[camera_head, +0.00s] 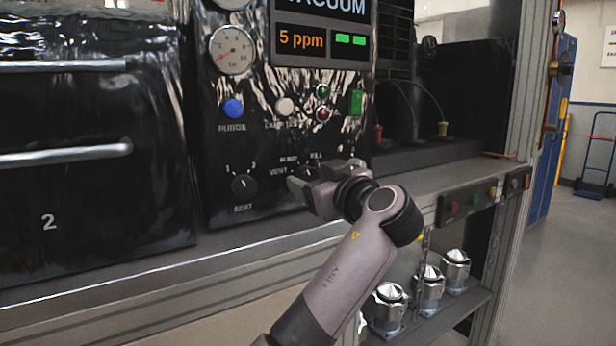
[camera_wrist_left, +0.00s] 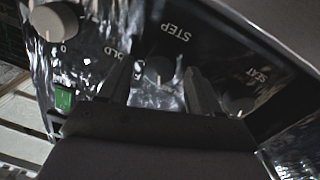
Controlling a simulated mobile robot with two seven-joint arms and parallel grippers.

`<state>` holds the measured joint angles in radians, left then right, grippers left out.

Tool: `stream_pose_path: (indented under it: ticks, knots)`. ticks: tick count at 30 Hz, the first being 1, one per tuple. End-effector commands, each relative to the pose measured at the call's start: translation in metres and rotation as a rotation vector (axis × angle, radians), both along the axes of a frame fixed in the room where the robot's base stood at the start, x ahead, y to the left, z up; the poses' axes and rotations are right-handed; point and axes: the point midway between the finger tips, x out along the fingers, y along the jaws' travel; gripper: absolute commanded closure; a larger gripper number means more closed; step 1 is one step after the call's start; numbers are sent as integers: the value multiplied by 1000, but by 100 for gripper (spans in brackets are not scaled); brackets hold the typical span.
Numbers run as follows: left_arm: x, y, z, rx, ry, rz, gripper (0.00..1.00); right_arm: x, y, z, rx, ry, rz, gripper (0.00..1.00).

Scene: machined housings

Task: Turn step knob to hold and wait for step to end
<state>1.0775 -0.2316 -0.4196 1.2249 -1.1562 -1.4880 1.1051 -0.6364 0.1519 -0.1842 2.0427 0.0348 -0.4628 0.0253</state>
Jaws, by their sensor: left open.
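My left gripper (camera_head: 322,178) is at the lower part of the panel, in front of this dial, and hides the knob in the head view. In the left wrist view, the open fingers of my left gripper (camera_wrist_left: 158,82) lie on either side of the knob, with gaps visible. I cannot tell whether they touch it. Part of the HOLD label (camera_wrist_left: 122,50) shows left of the knob.
The black seat knob (camera_head: 244,185) is close left of my gripper; it also shows in the left wrist view (camera_wrist_left: 240,98). A blue purge button (camera_head: 233,108) and gauge (camera_head: 232,50) are above. The display (camera_head: 302,41) reads 5 ppm beside two green bars. A ledge (camera_head: 270,243) runs below.

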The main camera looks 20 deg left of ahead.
Motion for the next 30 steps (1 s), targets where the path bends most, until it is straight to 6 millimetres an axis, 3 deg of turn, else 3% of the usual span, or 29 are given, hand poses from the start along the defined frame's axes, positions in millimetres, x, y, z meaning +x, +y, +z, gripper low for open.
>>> stream_pose_path:
  ticks: [11, 16, 30]
  knots:
    - [0, -2, 0, 0, 0, 0, 36, 0, 0, 0, 0, 0, 0, 57]
    - [0, -2, 0, 0, 0, 0, 91, 0, 0, 0, 0, -1, 0, 57]
    - [0, -1, 2, 55, 72, -1, 92, 0, 0, 9, 0, -1, 0, 57]
